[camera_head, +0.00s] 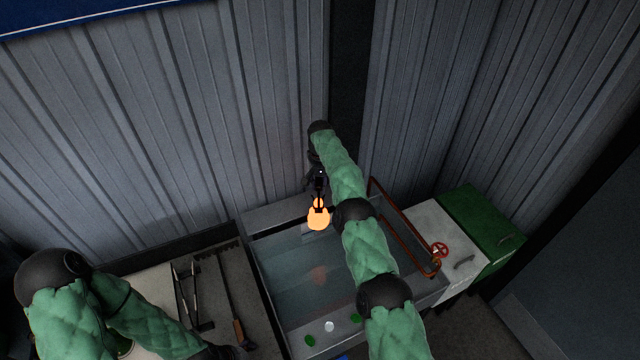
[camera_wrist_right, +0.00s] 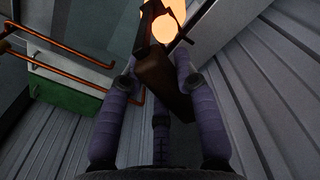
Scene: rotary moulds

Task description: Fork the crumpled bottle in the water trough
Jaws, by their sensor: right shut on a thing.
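A glowing orange bottle (camera_head: 318,218) is over the far end of the water trough (camera_head: 271,288), seemingly above the water, which carries an orange reflection. Its crumpling cannot be made out. My right gripper (camera_head: 319,179) is above the far edge of the trough. In the right wrist view its fingers (camera_wrist_right: 158,95) are shut on a brown wooden handle (camera_wrist_right: 157,72), apparently the fork's. The glowing bottle (camera_wrist_right: 168,26) shows beyond that handle, with dark prongs beside it. My left arm enters at lower left; its gripper is at the bottom edge, mostly cut off.
A tray table (camera_head: 153,283) left of the trough holds tongs (camera_head: 184,293) and a long wooden-handled tool (camera_head: 232,305). Right of the trough are a copper pipe (camera_head: 405,222), red valve wheel (camera_head: 440,250), white cabinet (camera_head: 470,250) and green box (camera_head: 490,222). Corrugated walls stand close behind.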

